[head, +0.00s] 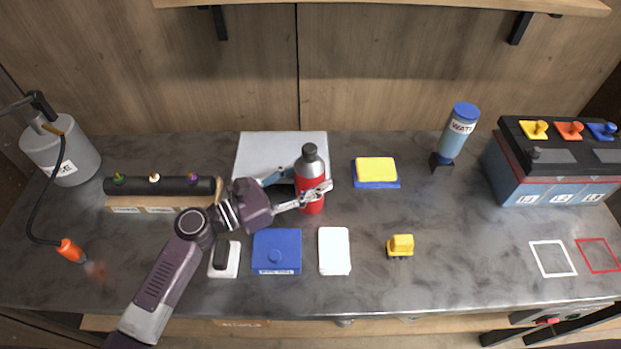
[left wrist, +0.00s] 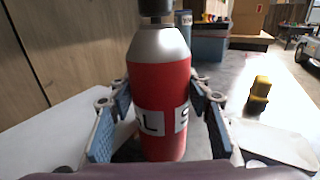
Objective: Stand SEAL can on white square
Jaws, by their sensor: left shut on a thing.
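The red can (head: 312,188) with a grey shoulder and black cap is upright near the middle of the counter. In the left wrist view the can (left wrist: 160,90) shows parts of a white label with the letters L and S. My left gripper (head: 312,196) is shut on its body, one finger at each side. I cannot tell whether its base touches the counter. A white square outline (head: 534,259) lies on the right part of the counter, well away from the can. My right gripper is not in view.
A red square outline (head: 584,257) lies beside the white one. The large battery box (head: 505,178) and blue WATE bottle (head: 455,142) stand behind. A yellow block (head: 401,245), white card (head: 334,252), blue box (head: 277,245) and yellow-blue pad (head: 376,170) lie around the can.

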